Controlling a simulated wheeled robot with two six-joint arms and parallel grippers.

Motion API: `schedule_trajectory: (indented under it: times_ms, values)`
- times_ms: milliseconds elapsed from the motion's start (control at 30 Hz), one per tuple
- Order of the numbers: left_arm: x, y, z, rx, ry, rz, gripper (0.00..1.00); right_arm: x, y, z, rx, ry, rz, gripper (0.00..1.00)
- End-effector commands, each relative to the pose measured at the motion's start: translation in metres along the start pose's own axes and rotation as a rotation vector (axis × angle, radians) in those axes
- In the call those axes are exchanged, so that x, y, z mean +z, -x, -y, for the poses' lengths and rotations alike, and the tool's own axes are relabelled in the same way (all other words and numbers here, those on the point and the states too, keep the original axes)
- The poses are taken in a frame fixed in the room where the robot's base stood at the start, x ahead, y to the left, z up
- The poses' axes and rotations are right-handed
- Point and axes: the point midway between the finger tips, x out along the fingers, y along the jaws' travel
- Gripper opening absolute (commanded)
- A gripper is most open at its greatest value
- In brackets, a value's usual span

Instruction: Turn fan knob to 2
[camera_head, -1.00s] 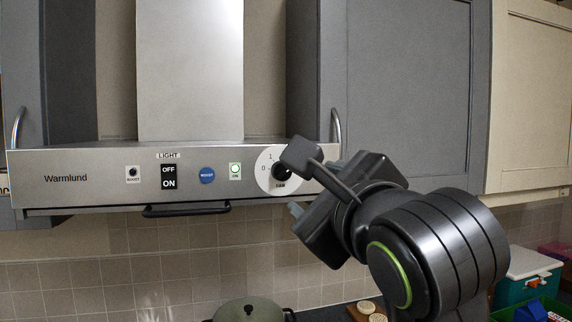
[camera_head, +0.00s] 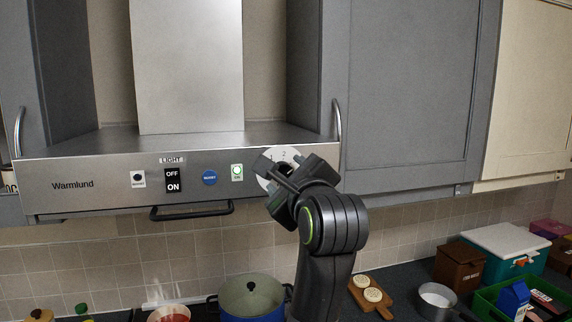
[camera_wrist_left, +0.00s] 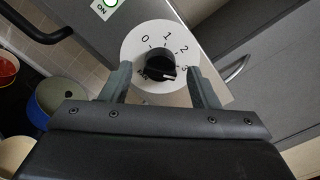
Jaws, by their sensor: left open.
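The fan knob is a black knob (camera_wrist_left: 159,68) on a round white dial (camera_wrist_left: 141,47) marked 0, 1, 2 and 3. Its grip bar lies roughly crosswise in the left wrist view, with one end toward the 3; which end is the pointer is hard to tell. In the head view the dial (camera_head: 291,153) sits at the right end of the steel hood front, partly covered by my gripper. My left gripper (camera_head: 282,178) is open in front of it. In the wrist view its fingers (camera_wrist_left: 161,84) stand either side of the knob, apparently not touching it.
The hood panel (camera_head: 110,171) also has light switches (camera_head: 173,180), a blue button (camera_head: 209,177) and a green-lit button (camera_head: 237,172). A handle bar (camera_head: 191,213) hangs below. A grey cabinet (camera_head: 405,85) stands close on the right. A blue pot (camera_head: 250,298) sits below on the counter.

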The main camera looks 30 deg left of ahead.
Motion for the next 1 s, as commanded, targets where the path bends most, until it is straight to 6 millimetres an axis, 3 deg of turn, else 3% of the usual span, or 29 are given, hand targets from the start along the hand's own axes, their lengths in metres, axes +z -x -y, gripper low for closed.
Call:
schedule_trajectory:
  times_ms: [200, 500, 833, 1000]
  values:
    - [0.0002, -0.0132, 0.0000, 0.001, -0.002, -0.001, 0.55, -0.0008, 0.0076, -0.0005, 0.000, 0.000, 0.000, 0.00]
    - [-0.0006, -0.0142, -0.0006, 0.000, 0.000, -0.002, 0.54, -0.0008, 0.0072, -0.0005, 0.000, 0.000, 0.000, 0.00]
    - [-0.0004, -0.0140, -0.0005, 0.000, 0.000, -0.001, 0.11, -0.0008, 0.0073, -0.0005, 0.000, 0.000, 0.000, 0.00]
    - [-0.0005, -0.0139, -0.0007, 0.000, 0.010, -0.001, 0.11, -0.0007, 0.0064, -0.0005, 0.000, 0.000, 0.000, 0.00]
